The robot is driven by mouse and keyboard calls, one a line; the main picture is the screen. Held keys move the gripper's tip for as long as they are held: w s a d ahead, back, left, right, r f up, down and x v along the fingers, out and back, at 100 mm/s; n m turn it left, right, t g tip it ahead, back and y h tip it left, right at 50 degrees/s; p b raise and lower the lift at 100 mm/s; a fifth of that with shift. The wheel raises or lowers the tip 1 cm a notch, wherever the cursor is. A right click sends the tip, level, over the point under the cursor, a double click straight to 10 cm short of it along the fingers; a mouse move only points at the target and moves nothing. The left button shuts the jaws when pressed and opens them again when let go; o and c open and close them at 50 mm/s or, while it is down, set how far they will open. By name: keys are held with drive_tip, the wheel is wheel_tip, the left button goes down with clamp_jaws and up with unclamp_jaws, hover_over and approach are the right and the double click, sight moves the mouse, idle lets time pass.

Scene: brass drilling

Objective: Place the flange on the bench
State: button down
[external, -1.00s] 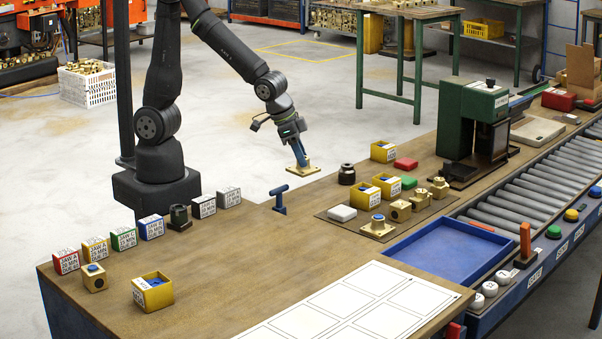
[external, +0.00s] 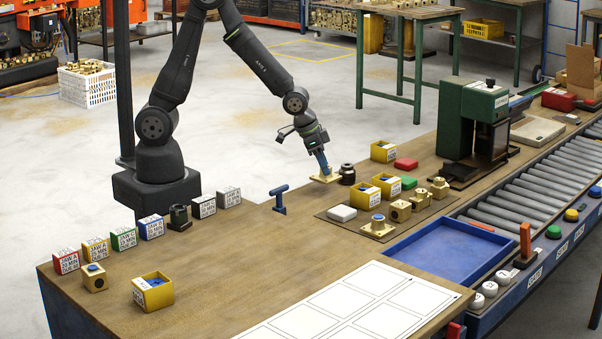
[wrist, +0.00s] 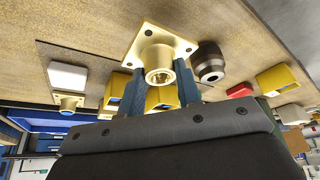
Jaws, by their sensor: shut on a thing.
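The flange, a brass square plate with a round hub, is in my gripper. In the external view the flange (external: 325,178) is at the back edge of the wooden bench (external: 230,270), just left of a dark ringed cylinder (external: 347,174). In the wrist view the flange (wrist: 178,42) shows its plate toward the bench, with corner holes. My gripper (external: 322,164) points down, its blue fingers shut on the hub from both sides; they also show in the wrist view (wrist: 158,80). I cannot tell whether the plate touches the bench.
A mat (external: 338,225) to the right holds several brass parts, yellow boxes and a similar flange with a blue plug (external: 379,227). A blue T-shaped tool (external: 279,197) stands left of the flange. A blue tray (external: 445,250) lies in front. The bench's middle is mostly clear.

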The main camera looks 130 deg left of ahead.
sight(323, 176)
drive_tip(key=shift+f, duration=1.9)
drive_tip(key=shift+f, duration=0.15)
drive_tip(key=c, duration=1)
unclamp_jaws()
drive_tip(key=shift+c, duration=0.2)
drive_tip(key=v, duration=1.2)
